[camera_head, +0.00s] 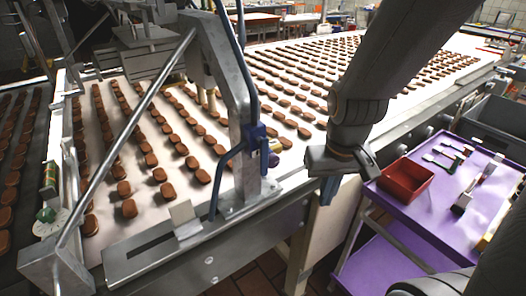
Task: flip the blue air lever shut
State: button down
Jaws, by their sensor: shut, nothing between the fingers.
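A blue fitting that looks like the air lever (255,132) is on the side of the grey metal post at the conveyor's near edge. A blue hose runs up from it and another curves down to its left. The picture is too small to tell the lever's exact angle. My gripper (329,188) hangs to the right of the post, in front of the conveyor's edge, pointing down. It is shut and empty, apart from the lever with a clear gap between them.
Rows of brown biscuits lie on the white conveyor (220,197). A slanted metal rod (130,128) and the grey post (240,100) stand over it. A purple cart (425,217) with a red bin (405,180) and small tools stands at right.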

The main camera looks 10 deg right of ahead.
aim_at(264, 142)
jog(key=u, duration=0.4)
jog(key=k, duration=1.4)
jog(key=z, duration=0.45)
jog(key=i, duration=1)
